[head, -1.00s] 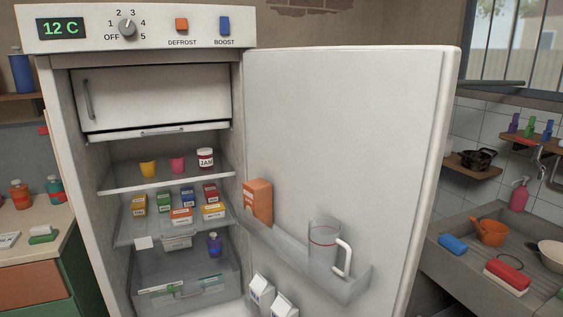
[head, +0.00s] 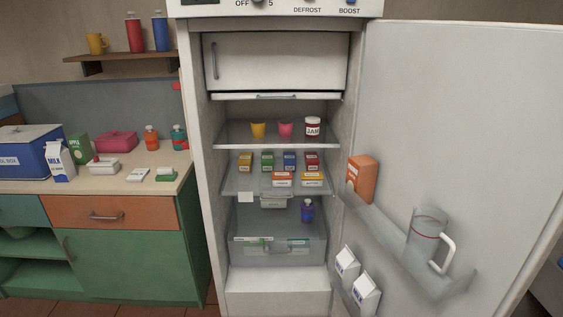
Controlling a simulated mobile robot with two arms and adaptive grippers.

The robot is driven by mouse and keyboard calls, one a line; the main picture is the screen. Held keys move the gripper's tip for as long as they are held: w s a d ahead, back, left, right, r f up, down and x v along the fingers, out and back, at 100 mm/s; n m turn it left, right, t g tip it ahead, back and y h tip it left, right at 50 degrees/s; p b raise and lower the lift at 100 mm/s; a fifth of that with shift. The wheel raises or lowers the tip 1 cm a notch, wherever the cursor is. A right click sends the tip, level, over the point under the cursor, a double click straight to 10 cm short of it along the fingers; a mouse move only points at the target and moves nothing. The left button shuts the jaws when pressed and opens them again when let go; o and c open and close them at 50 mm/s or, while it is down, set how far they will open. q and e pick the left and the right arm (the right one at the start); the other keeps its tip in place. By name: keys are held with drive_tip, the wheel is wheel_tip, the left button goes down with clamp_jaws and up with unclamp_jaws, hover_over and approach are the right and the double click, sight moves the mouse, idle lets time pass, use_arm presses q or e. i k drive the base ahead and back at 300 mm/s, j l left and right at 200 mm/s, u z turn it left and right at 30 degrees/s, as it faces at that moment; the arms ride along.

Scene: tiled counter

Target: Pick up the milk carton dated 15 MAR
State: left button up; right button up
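Three white and blue milk cartons show in the head view. One milk carton (head: 60,165) stands on the counter at the left, in front of a blue cool box. Two more, a rear milk carton (head: 346,264) and a front milk carton (head: 365,294), stand side by side low in the open fridge door. Their lower parts are partly hidden by the door bin. The date prints are too small to read, so I cannot tell which is dated 15 MAR. Neither of my grippers is in view.
The fridge door (head: 450,120) stands wide open to the right. Its upper bin holds an orange carton (head: 361,178) and a clear jug (head: 425,236). Fridge shelves hold small packs, cups and a jam jar (head: 312,127). The cool box (head: 25,150) and a green juice carton (head: 79,148) crowd the counter.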

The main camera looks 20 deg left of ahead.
sight(365, 294)
drive_tip(key=j+z, duration=0.15)
drive_tip(key=j, duration=0.25)
drive_tip(key=k+j+z, duration=0.15)
drive_tip(key=j, duration=0.25)
drive_tip(key=k+j+z, duration=0.15)
drive_tip(key=j, duration=0.25)
drive_tip(key=j+z, duration=0.15)
drive_tip(key=j, duration=0.25)
drive_tip(key=k+j+z, duration=0.15)
drive_tip(key=j, duration=0.2)
